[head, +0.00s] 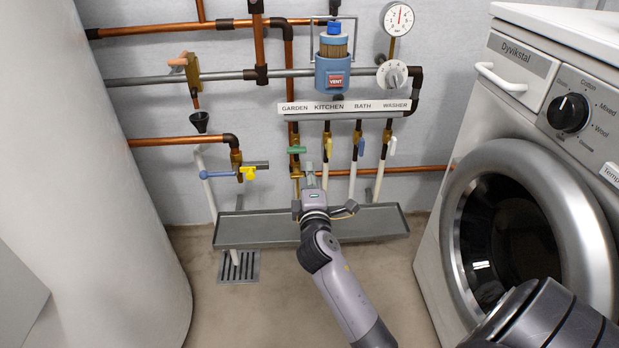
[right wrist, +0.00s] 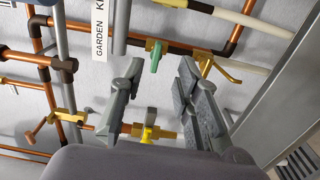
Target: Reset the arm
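My right gripper (head: 310,172) is in front of the pipe wall, just below and right of the green valve handle (head: 297,150) under the GARDEN label. In the right wrist view my right gripper (right wrist: 161,68) has its two grey fingers spread apart. The green handle (right wrist: 156,56) shows beyond the gap between the fingertips. I see nothing held between the fingers. A brass valve with a yellow handle (right wrist: 147,134) shows behind the fingers, lower in that view. My left gripper is in neither view.
A metal drip tray (head: 370,224) lies below the arm, with a floor drain (head: 239,267) nearby. A washing machine (head: 445,250) stands at right, a large white cylinder (head: 90,170) at left.

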